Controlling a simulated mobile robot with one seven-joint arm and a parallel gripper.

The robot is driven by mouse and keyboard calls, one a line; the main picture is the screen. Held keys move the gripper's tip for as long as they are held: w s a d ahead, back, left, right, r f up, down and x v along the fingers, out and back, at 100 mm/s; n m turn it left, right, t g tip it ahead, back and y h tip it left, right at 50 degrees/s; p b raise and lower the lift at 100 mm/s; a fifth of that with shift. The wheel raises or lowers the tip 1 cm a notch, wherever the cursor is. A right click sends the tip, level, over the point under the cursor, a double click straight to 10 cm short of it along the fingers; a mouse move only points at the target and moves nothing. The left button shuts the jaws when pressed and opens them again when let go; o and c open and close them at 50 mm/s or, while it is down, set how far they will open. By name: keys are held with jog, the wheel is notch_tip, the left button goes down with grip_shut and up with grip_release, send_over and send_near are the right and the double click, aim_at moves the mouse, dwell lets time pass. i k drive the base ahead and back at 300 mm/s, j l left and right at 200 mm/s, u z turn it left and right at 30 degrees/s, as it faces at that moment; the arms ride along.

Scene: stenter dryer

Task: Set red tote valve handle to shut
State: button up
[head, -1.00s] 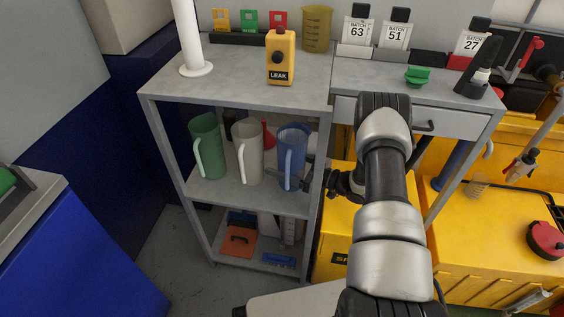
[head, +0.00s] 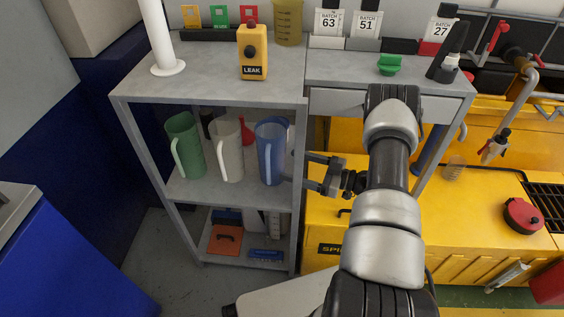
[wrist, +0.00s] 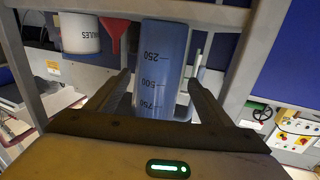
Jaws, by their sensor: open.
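A red lever handle (head: 497,36) stands tilted at the upper right in the head view, beside dark pipe fittings. I cannot tell which of these belongs to the red tote; no lettering shows on either. My gripper (head: 308,171) is open and empty by the shelf's right post, far left of both. In the wrist view its fingers (wrist: 158,78) frame the blue jug (wrist: 160,65), which seems to stand beyond the fingertips. Neither valve is clear there.
The grey shelf (head: 240,196) holds green, white and blue jugs. Its top (head: 209,85) carries a yellow LEAK device (head: 253,52). Yellow machinery (head: 385,230) with a red cap (head: 523,216) fills the right. Bare floor (head: 155,255) shows at the lower left.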

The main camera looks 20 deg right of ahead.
aim_at(540, 65)
jog(key=k+l, duration=0.15)
jog(key=l, duration=0.2)
jog(key=k+l, duration=0.35)
jog(key=l, duration=0.3)
jog(key=k+l, duration=0.15)
jog(key=l, duration=0.15)
